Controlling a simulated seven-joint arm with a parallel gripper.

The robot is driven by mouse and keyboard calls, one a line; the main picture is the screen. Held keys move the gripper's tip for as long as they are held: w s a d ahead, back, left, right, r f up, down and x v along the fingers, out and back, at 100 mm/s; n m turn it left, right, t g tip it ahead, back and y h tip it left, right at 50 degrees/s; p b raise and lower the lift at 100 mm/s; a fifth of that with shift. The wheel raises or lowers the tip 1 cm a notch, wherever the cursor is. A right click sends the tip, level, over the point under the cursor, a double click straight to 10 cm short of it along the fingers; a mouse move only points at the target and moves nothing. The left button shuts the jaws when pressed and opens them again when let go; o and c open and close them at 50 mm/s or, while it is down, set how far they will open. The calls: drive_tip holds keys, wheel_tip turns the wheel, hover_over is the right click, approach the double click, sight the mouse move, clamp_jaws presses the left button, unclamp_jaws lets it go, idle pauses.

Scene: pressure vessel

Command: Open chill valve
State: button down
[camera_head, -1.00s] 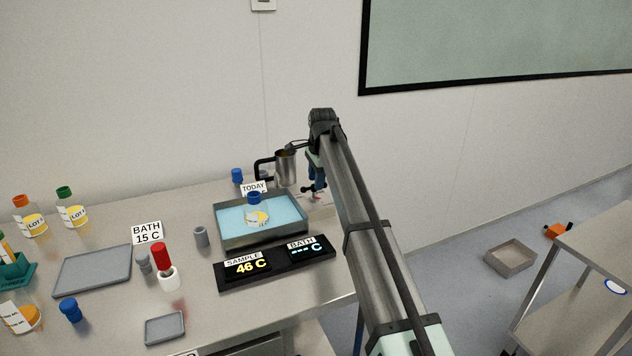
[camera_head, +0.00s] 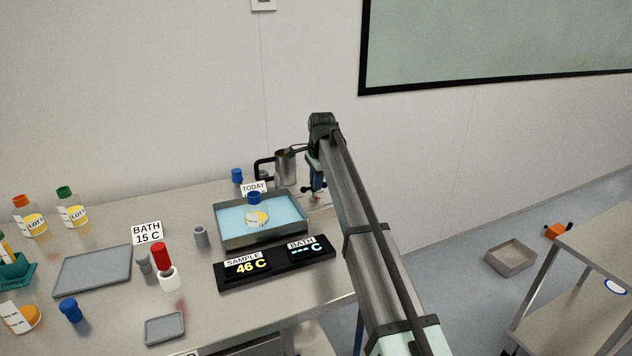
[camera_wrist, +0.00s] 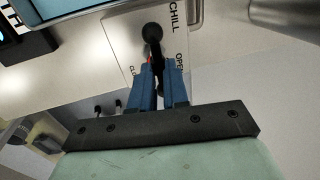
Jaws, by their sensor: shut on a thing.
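The chill valve has a black handle (camera_wrist: 153,42) on a white plate (camera_wrist: 120,38) marked CHILL, CLOSED and OPEN in the wrist view. My gripper (camera_wrist: 160,78), with blue fingers, is shut on the handle's lower end. The handle points down the picture from its round knob, between the CLOSED and OPEN marks, and a bit of red shows beside it. In the head view my gripper (camera_head: 314,180) is at the right end of the bench, right of the water bath (camera_head: 225,238); the valve is mostly hidden there by my arm.
A bottle with a blue cap (camera_head: 255,208) stands in the bath. A steel jug (camera_head: 285,168) stands behind it, close to my gripper. The black display (camera_head: 270,268) reads SAMPLE 46 C, with dashes for BATH. A grey tray (camera_head: 92,270) lies left.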

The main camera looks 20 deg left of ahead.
drive_tip(key=shift+n, duration=0.3)
drive_tip(key=n, duration=0.3)
drive_tip(key=shift+w+n+g, duration=0.2)
drive_tip(key=shift+n+g, duration=0.1)
drive_tip(key=shift+g, duration=0.1)
drive_tip(key=n, duration=0.4)
drive_tip(key=shift+w+a+n+g+y, duration=0.1)
drive_tip(key=shift+n+g+y, duration=0.2)
drive_tip(key=shift+g, duration=0.1)
drive_tip(key=n, duration=0.4)
drive_tip(key=shift+w+a+g, duration=0.1)
drive_tip(key=shift+g, duration=0.3)
drive_tip(key=n, duration=0.5)
drive_tip(key=shift+a+g, duration=0.1)
drive_tip(key=shift+g, duration=0.3)
drive_tip(key=c, duration=1.1)
unclamp_jaws()
